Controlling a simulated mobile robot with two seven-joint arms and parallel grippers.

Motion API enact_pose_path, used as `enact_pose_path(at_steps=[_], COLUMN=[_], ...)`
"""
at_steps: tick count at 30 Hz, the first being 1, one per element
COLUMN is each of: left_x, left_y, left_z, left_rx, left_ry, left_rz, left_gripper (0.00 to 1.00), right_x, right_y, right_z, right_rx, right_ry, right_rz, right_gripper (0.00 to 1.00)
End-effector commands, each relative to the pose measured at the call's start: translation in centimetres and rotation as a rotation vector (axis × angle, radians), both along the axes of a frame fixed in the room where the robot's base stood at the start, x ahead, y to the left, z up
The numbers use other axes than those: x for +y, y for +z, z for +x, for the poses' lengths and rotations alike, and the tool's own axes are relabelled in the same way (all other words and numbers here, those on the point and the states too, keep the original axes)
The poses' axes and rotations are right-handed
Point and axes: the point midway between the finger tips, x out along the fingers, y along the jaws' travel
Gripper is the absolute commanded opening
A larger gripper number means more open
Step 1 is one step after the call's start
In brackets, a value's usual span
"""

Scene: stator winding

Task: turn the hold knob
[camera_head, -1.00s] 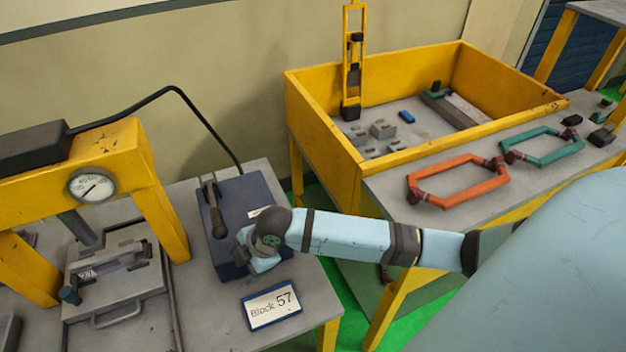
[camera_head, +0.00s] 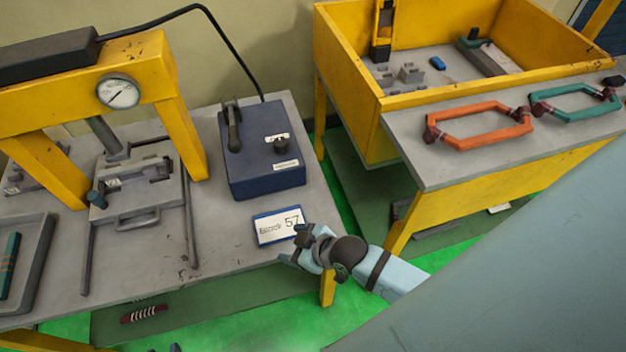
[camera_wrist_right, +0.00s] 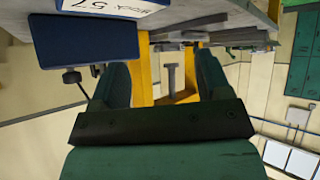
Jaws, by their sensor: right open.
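A dark blue control box (camera_head: 262,172) sits at the right side of the grey workbench, with a black lever on its top left. A small round black knob (camera_head: 281,144) stands on its top right, between two white labels. In the right wrist view, the blue box (camera_wrist_right: 80,42) and a dark knob (camera_wrist_right: 72,76) show upside down, left of the fingers. My right gripper (camera_head: 300,250) is open and empty by the bench's front right corner, in front of the box and apart from the knob. It also shows in the wrist view (camera_wrist_right: 163,78). My left gripper is out of view.
A "Block 57" placard (camera_head: 280,226) lies between the box and my right gripper. A yellow press frame (camera_head: 180,125) with a gauge (camera_head: 118,92) stands left of the box. A yellow-walled bin (camera_head: 350,90) and orange frame (camera_head: 480,127) are at the right.

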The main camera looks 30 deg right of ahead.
Motion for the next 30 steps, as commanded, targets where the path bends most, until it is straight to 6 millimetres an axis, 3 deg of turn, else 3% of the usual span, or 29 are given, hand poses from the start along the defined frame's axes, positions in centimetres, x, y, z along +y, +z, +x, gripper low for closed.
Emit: enact_pose_path(at_steps=[8,21,30], left_x=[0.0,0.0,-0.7], left_y=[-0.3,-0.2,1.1], left_z=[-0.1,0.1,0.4], left_rx=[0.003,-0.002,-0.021], left_ry=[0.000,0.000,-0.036], left_rz=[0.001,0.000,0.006], left_gripper=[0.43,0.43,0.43], right_x=[-1.4,-1.7,-4.5], right_y=[-0.9,-1.1,-2.2], right_z=[-2.2,-2.6,-6.8], right_rx=[-0.007,-0.008,-0.017], right_ry=[-0.113,-0.136,-0.300], right_rz=[0.051,0.061,0.119], right_gripper=[0.71,0.71,0.71])
